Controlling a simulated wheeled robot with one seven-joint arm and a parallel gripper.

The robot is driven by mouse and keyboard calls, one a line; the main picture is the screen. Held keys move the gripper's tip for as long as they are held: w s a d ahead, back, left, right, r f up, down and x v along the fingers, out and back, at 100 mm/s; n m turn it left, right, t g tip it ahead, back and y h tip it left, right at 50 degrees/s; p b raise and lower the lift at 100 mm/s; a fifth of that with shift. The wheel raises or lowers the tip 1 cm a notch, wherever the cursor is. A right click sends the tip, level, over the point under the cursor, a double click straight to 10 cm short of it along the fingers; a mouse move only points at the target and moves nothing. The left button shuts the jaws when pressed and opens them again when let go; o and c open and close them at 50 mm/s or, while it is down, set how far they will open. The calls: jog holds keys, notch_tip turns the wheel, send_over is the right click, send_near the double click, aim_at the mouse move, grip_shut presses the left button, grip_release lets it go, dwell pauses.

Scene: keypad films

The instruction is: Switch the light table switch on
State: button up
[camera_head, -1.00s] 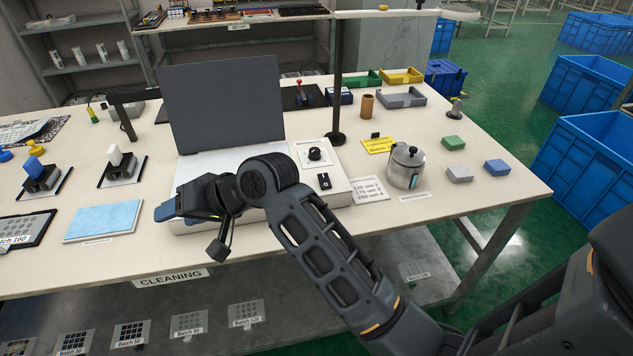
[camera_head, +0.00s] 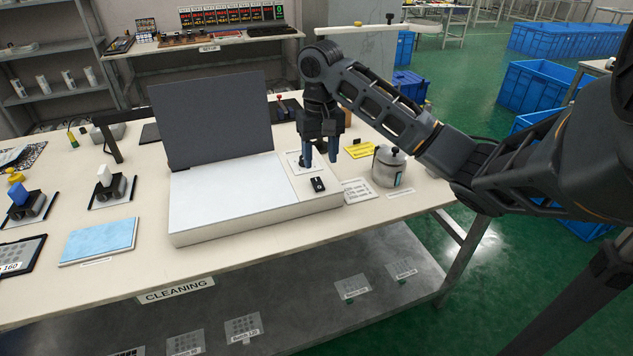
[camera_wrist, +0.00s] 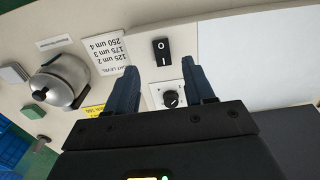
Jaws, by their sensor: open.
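The light table (camera_head: 225,200) is a low white box with a dark lid (camera_head: 212,118) raised behind it. Its black rocker switch (camera_head: 318,184) sits near the front right corner. In the wrist view the switch (camera_wrist: 161,50) shows O and I marks; I cannot tell which side is pressed. A black round knob (camera_wrist: 170,98) is behind the switch, partly hidden by my gripper in the head view. My gripper (camera_head: 320,156) points down above the knob panel, open and empty. In the wrist view my gripper's fingers (camera_wrist: 159,66) flank the knob, with the switch ahead, not touched.
A metal pot (camera_head: 388,168) and a printed level card (camera_head: 356,191) stand right of the light table. A yellow note (camera_head: 361,149) lies behind them. A blue cloth pad (camera_head: 98,241) lies to the left.

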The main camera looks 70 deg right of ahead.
aim_at(319, 186)
notch_tip(319, 186, down, 8)
jog(key=shift+r, duration=0.25)
jog(key=shift+w, duration=0.1)
jog(key=shift+c, duration=0.3)
